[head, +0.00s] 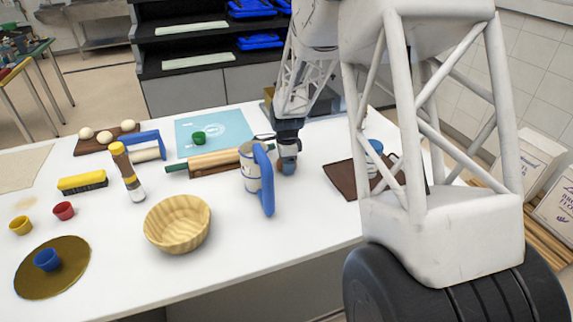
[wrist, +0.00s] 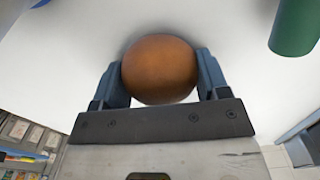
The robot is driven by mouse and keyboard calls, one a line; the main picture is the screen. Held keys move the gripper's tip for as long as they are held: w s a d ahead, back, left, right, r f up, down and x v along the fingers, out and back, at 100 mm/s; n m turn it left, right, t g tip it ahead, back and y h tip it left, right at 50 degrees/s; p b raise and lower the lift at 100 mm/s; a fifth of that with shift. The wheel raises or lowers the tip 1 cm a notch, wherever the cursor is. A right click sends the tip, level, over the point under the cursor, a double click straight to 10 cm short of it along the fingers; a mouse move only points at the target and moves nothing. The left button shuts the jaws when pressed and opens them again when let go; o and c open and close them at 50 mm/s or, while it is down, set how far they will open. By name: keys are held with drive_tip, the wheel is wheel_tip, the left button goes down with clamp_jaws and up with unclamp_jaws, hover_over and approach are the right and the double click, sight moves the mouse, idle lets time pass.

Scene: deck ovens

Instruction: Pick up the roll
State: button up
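The roll is a round, smooth brown bun (wrist: 159,70) between the two fingers of my gripper (wrist: 160,78) in the wrist view. Both fingers touch its sides, so my gripper is shut on it. In the head view my gripper (head: 287,162) points down at the white table, just right of the blue-handled jug, and the roll shows only as a small brown patch (head: 287,169) at the fingertips. The roll is at or very close to the table top; I cannot tell whether it touches it.
The jug (head: 249,168) stands close on the left. A rolling pin (head: 215,160) with green handles lies behind it. A wooden bowl (head: 177,224) stands front left, a dark brown board (head: 349,180) to the right. The front table edge near the jug is clear.

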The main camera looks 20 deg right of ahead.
drive_tip(key=shift+c, duration=0.8)
drive_tip(key=shift+r, duration=5.05)
